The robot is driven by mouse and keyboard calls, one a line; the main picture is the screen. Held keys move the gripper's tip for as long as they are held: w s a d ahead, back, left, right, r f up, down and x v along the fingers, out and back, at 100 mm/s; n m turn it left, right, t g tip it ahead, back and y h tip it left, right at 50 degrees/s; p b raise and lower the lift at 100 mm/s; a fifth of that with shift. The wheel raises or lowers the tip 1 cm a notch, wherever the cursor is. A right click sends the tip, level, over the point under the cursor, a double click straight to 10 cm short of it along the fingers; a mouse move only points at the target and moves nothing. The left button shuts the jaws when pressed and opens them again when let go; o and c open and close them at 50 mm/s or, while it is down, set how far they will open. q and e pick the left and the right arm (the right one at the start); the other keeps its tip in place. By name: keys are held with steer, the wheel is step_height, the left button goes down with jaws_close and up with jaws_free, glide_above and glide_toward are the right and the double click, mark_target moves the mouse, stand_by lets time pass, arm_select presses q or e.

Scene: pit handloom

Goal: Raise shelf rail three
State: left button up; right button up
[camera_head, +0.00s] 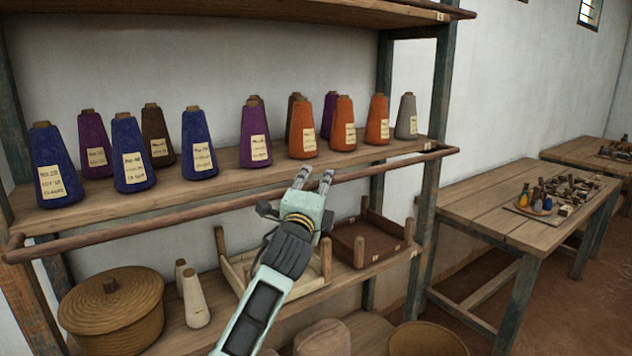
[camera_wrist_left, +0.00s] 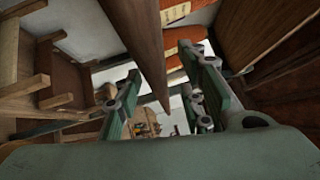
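A long brown wooden rail (camera_head: 140,222) runs along the front of the shelf that carries the yarn cones, slanting up to the right. No number is readable on it. My left gripper (camera_head: 314,178) is at the middle of this rail, with its fingertips overlapping it in the head view. In the left wrist view the rail (camera_wrist_left: 148,50) runs between the two spread fingers of the left gripper (camera_wrist_left: 165,105), with gaps visible on both sides. The fingers are open and hold nothing. My right gripper is in neither view.
Several blue, purple, brown, orange and grey yarn cones (camera_head: 255,140) stand behind the rail. The shelf below holds a lidded basket (camera_head: 112,310), pale cones (camera_head: 195,300) and wooden trays (camera_head: 370,245). A table (camera_head: 500,220) with small items stands at the right.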

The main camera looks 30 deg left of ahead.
arm_select(q)
steer(key=shift+w+a+f, duration=0.15)
steer(key=shift+w+a, duration=0.15)
steer(key=shift+w, duration=0.4)
steer(key=shift+s, duration=0.15)
jaws_close()
